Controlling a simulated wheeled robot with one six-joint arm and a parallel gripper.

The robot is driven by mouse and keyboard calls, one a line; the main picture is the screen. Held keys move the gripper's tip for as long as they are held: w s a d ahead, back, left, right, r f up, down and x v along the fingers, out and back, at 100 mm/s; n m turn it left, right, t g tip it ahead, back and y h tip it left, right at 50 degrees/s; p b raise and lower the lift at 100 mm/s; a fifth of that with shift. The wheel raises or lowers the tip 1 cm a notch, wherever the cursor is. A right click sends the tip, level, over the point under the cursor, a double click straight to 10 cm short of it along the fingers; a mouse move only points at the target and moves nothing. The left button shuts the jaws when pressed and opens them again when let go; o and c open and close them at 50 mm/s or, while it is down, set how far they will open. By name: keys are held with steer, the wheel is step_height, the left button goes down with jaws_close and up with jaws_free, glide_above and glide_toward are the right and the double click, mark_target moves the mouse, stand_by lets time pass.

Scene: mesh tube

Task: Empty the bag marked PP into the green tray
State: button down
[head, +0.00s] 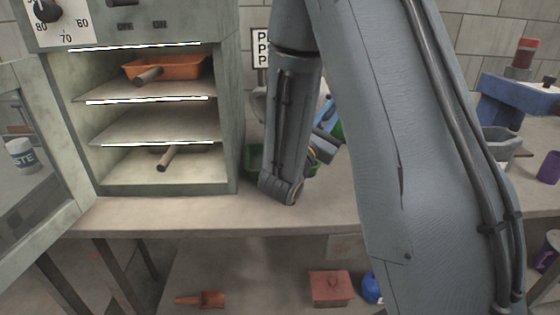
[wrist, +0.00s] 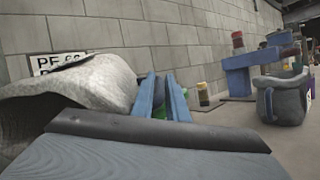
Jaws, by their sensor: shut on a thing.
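A pale grey-white bag (wrist: 100,80) fills the left of the wrist view, lying tilted against my gripper with a dark hollow opening at its left. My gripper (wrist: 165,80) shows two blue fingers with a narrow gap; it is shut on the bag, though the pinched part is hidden. In the head view my forearm and wrist cover most of the gripper and bag. I cannot read a PP mark on the bag. The green tray (head: 254,160) stands on the bench behind and under my wrist, mostly hidden. I cannot see any contents falling.
A cabinet with an open door (head: 30,150) stands at left, with an orange tray (head: 180,68) on a shelf. A sign (head: 260,48) hangs on the wall behind. The bench front (head: 200,212) is clear.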

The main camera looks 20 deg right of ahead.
steer(key=r, duration=0.1)
steer(key=r+h+b, duration=0.1)
steer(key=s+a+r+t, duration=0.1)
steer(key=shift+a+r+h, duration=0.1)
steer(key=shift+r+h, duration=0.2)
steer(key=shift+r, duration=0.05)
steer(key=shift+a+r+h+b, duration=0.15)
steer(key=shift+r+h+b, duration=0.15)
steer(key=shift+b, duration=0.65)
steer(key=b, duration=0.3)
steer(key=shift+a+r, duration=0.1)
steer(key=shift+r, duration=0.05)
steer(key=shift+s+a+r+t, duration=0.1)
steer(key=shift+s+r+t, duration=0.1)
steer(key=shift+r+t, duration=0.35)
steer(key=r+h+b, duration=0.1)
steer(key=b, duration=0.2)
steer(key=shift+s+a+r, duration=0.1)
steer(key=shift+a, duration=0.1)
steer(key=shift+r+b, duration=0.2)
steer(key=shift+b, duration=0.1)
steer(key=shift+s+a+r, duration=0.1)
steer(key=shift+r, duration=0.05)
